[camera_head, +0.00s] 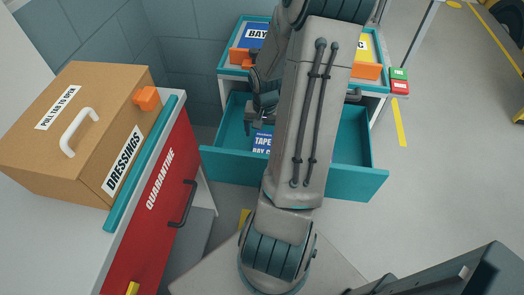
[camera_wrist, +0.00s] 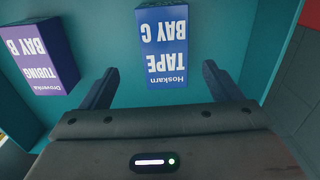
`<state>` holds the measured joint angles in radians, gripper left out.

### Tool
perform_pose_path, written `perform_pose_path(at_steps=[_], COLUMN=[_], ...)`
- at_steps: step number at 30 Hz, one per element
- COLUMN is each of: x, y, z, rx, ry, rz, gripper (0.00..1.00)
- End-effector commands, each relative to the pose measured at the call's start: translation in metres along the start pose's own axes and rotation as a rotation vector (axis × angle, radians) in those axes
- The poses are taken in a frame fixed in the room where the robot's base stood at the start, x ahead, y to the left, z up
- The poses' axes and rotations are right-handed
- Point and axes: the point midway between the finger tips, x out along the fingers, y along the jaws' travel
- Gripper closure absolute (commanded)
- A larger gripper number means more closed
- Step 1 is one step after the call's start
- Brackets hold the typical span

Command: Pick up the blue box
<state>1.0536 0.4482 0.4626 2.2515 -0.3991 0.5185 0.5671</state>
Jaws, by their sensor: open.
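The blue box (camera_wrist: 162,43), labelled "TAPE BAY C", lies in an open teal drawer (camera_head: 235,170). In the wrist view it is upside down at the top middle, ahead of the gap between my fingers. In the head view only part of the blue box (camera_head: 262,141) shows, beside my arm. My gripper (camera_wrist: 172,85) is open with its two dark fingers apart and nothing between them. It is over the drawer, and my arm hides much of it in the head view.
A purple box (camera_wrist: 40,52) labelled "TUBING BAY B" is left of the blue box in the wrist view. A cardboard "DRESSINGS" box (camera_head: 65,165) sits on a red "QUARANTINE" cabinet (camera_head: 160,215) at left. Orange blocks (camera_head: 367,71) are on the teal-edged top behind the drawer.

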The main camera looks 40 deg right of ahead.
Motion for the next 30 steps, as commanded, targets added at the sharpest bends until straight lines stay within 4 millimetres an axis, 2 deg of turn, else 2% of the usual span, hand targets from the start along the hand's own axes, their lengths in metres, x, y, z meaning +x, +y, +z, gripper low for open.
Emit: perform_pose_path(at_steps=[1, 3, 11, 19, 23, 30], x=[0.014, 0.026, 0.046, 0.085, 0.094, 0.094], y=[0.000, 0.000, -0.001, -0.006, -0.006, -0.006], z=[0.001, 0.001, 0.000, 0.001, 0.000, 0.000], rx=[-0.002, -0.001, 0.000, -0.001, 0.000, 0.001], ry=[-0.005, -0.003, -0.001, -0.002, 0.001, 0.002], rz=[0.000, 0.001, 0.001, 0.001, 0.002, 0.002], gripper=[0.15, 0.15, 0.15, 0.15, 0.15, 0.15])
